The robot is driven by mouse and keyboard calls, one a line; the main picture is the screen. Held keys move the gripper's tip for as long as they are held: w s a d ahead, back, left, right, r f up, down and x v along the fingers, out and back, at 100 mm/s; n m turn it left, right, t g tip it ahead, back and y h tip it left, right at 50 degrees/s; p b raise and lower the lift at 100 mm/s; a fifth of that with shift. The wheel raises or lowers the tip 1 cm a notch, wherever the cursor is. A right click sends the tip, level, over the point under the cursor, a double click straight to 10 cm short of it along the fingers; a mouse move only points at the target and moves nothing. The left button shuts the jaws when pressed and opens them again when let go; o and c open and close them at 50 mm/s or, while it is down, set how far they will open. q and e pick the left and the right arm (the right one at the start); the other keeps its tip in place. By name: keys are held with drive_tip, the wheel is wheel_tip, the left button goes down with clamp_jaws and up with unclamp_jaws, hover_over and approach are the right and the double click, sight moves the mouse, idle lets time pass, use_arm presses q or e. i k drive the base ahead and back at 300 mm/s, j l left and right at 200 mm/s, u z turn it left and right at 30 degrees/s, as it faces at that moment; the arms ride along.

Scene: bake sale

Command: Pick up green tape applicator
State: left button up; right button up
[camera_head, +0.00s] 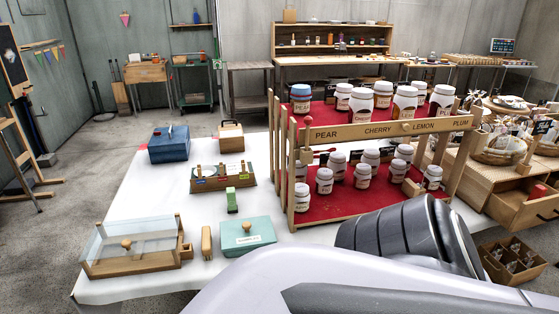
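A small bright green block-like object (232,200), which looks like the green tape applicator, stands on the white-covered table. It is in front of a low wooden rack and behind a teal box. Nothing touches it from my side. Neither of my grippers shows. Only white and dark grey links of one of my arms fill the lower right, covering the table's near right part.
The table (135,205) also holds a wooden rack (207,185), a teal box (248,238), a glass-lidded case (130,262), a blue box (168,146) and a tan block (206,242). A two-tier jar shelf (385,131) stands to the right. Bare cloth lies left of the applicator.

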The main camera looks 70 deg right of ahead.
sight(232, 207)
drive_tip(key=z, duration=1.25)
